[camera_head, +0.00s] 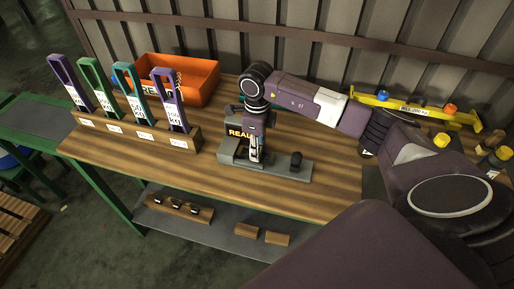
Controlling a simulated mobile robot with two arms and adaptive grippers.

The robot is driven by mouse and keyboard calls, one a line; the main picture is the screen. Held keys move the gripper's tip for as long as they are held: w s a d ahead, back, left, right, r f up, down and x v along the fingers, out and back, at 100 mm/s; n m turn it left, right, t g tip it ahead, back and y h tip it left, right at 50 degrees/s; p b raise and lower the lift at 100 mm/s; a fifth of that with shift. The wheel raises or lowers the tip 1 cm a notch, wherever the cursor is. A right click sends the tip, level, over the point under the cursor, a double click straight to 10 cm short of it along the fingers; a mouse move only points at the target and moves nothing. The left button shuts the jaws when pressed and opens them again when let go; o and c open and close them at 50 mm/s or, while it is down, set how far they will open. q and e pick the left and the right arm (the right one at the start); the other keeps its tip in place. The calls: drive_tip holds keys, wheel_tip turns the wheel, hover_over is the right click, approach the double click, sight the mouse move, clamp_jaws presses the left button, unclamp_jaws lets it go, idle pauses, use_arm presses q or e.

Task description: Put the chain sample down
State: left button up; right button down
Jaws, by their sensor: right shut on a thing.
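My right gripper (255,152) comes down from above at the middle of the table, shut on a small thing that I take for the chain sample. Its fingers largely hide that thing, so its shape is unclear. The gripper is over a grey fixture (233,174) with a dark upright block lettered in yellow (236,133) and a black knob (296,160). I cannot tell whether the held thing touches the fixture. My left gripper is not in view.
A wooden rack (140,137) holds several coloured looped tags at the left. An orange bin (190,70) stands behind it. A yellow bar (420,106) lies at the right. The wooden table (170,165) is bare at the front. A lower shelf (215,237) holds small wooden blocks.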

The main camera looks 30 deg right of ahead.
drive_tip(key=shift+f, duration=0.2)
drive_tip(key=c, duration=2.1)
unclamp_jaws()
drive_tip(key=shift+o, duration=0.4)
drive_tip(key=shift+r, duration=0.1)
wheel_tip(320, 180, up, 12)
drive_tip(key=b, duration=0.3)
